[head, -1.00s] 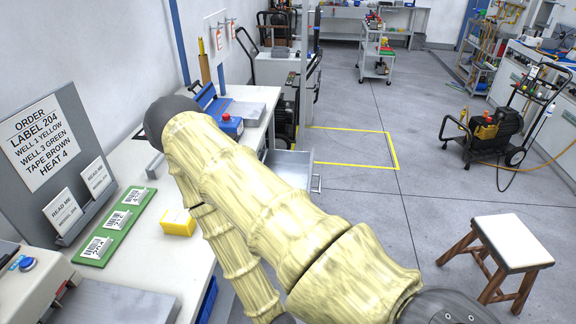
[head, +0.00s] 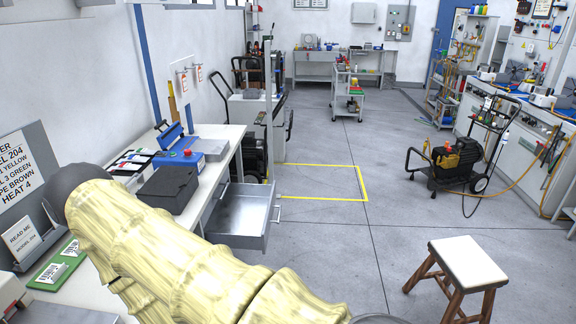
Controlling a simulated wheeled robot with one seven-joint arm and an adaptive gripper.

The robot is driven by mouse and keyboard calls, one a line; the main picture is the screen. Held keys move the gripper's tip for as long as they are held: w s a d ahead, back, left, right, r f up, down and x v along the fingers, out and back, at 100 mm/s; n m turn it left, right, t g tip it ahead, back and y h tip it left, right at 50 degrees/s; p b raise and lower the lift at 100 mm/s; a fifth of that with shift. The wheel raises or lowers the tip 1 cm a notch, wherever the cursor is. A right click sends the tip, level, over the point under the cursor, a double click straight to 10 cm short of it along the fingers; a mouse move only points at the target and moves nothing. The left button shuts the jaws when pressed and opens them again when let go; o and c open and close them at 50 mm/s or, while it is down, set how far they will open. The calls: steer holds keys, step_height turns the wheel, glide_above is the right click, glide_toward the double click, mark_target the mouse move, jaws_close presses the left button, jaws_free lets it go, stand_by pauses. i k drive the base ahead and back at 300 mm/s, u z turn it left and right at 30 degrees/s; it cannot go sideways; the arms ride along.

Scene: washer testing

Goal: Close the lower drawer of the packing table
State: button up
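The packing table (head: 223,134) runs along the left wall. A grey metal drawer (head: 239,220) stands pulled out from under its far end, with a bar handle (head: 278,205) on its right-hand front. I cannot tell from this view whether it is the lower drawer or whether another drawer lies below it. The drawer's inside looks empty. My arm crosses the near left of the head view over the table, its cover pale yellow. My gripper is not in view.
A black box (head: 170,190) and a blue device with a red button (head: 180,158) stand on the table. A white-topped stool (head: 466,263) stands at the lower right. Open floor lies right of the drawer. A wheeled black machine (head: 458,158) stands farther right.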

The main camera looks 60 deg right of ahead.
mark_target(242, 220)
steer(key=k, duration=0.5)
steer(key=z, duration=1.7)
steer(key=i, duration=0.5)
steer(key=k, duration=0.6)
steer(key=z, duration=0.25)
steer(key=i, duration=1.2)
steer(key=u, duration=0.35)
